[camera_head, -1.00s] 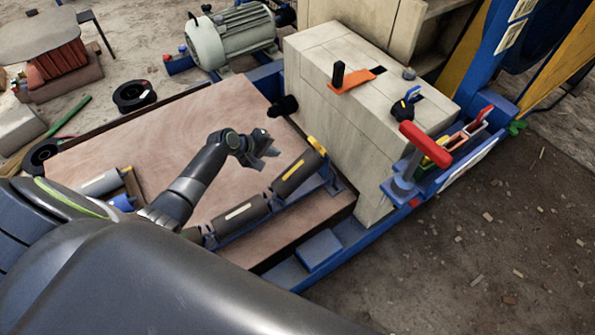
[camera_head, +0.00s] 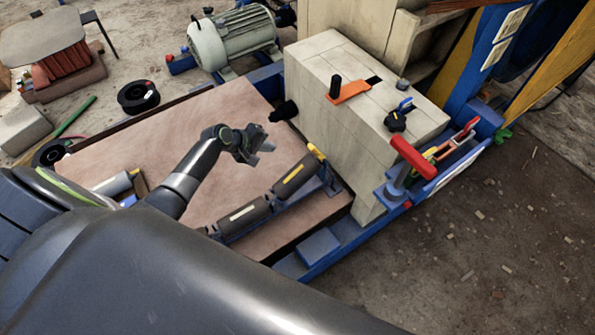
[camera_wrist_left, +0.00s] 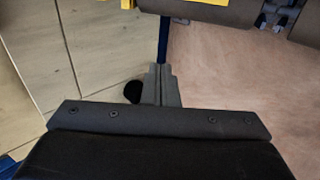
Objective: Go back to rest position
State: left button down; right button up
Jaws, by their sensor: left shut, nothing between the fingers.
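My left gripper (camera_head: 262,150) is above the brown wooden board, near the two dark rollers, with nothing held. In the left wrist view its fingers (camera_wrist_left: 161,85) are together and empty. They point toward a narrow gap between the pale wooden box and the board. My right gripper is not seen in either view. A large dark part of my body fills the lower left of the head view.
The dark rollers (camera_head: 296,176) lie in a blue frame on the board (camera_head: 200,120). The wooden box (camera_head: 335,130) stands to the right, carrying an orange-based switch (camera_head: 347,91). A red-handled lever (camera_head: 412,157) stands farther right. A grey motor (camera_head: 235,38) is behind. Open ground lies right.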

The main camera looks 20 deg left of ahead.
pick_arm(q)
jog(key=shift+s+r, duration=0.15)
jog(key=shift+r, duration=0.35)
